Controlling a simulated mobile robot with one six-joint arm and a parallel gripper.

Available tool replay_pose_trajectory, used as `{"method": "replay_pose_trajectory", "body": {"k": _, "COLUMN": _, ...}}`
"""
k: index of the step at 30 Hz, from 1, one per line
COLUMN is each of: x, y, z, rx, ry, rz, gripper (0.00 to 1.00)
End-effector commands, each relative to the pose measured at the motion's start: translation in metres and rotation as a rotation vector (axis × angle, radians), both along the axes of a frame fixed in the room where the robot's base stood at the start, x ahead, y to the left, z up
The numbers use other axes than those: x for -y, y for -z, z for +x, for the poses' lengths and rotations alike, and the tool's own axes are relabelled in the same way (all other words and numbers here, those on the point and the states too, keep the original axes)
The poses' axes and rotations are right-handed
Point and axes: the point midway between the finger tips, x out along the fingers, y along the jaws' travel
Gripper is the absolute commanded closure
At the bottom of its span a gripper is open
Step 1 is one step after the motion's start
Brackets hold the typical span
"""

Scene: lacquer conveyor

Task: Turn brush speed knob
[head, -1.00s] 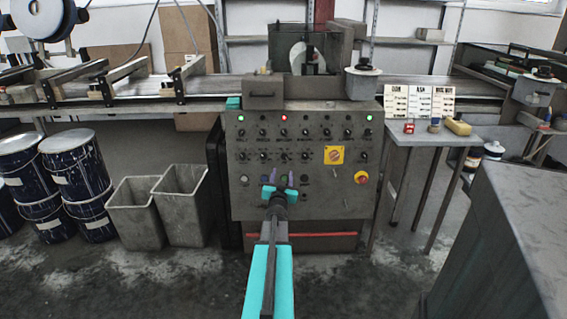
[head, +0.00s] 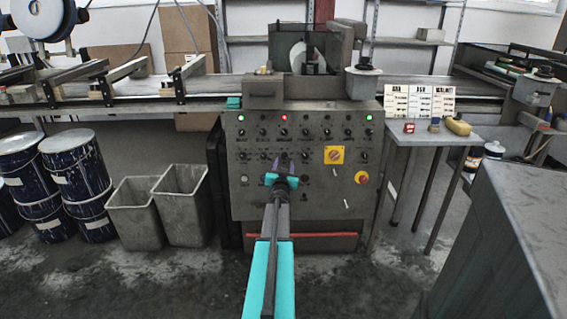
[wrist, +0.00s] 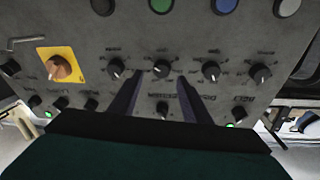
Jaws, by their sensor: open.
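The grey control panel (head: 300,195) faces me with rows of black knobs whose labels are too blurred to read, so I cannot tell which one is brush speed. In the wrist view the panel appears upside down. One black knob (wrist: 161,68) shows between the tips of my gripper's two dark fingers (wrist: 160,78), with other knobs (wrist: 117,67) and (wrist: 211,71) on either side. My gripper (head: 281,162) is open and empty in front of the lower knob row. Contact with the panel cannot be told.
A yellow-plated rotary switch (head: 334,155) and a red emergency stop (head: 361,177) are on the panel's right side. Coloured push buttons (wrist: 161,4) lie below the knobs on the panel. A side table (head: 405,136) stands right; grey bins (head: 136,215) stand left.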

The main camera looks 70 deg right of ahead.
Motion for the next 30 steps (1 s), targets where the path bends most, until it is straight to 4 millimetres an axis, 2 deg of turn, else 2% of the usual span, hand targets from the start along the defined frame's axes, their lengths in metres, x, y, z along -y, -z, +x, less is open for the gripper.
{"method": "replay_pose_trajectory", "body": {"k": 12, "x": 0.033, "y": 0.000, "z": 0.009, "rx": 0.000, "ry": 0.000, "rz": -0.001, "gripper": 0.56}}
{"method": "replay_pose_trajectory", "body": {"k": 27, "x": 0.039, "y": 0.000, "z": 0.011, "rx": 0.000, "ry": 0.000, "rz": -0.001, "gripper": 0.56}}
{"method": "replay_pose_trajectory", "body": {"k": 28, "x": 0.039, "y": 0.000, "z": 0.011, "rx": 0.000, "ry": 0.000, "rz": -0.001, "gripper": 0.58}}
{"method": "replay_pose_trajectory", "body": {"k": 30, "x": 0.039, "y": 0.000, "z": 0.011, "rx": 0.000, "ry": 0.000, "rz": -0.001, "gripper": 0.70}}
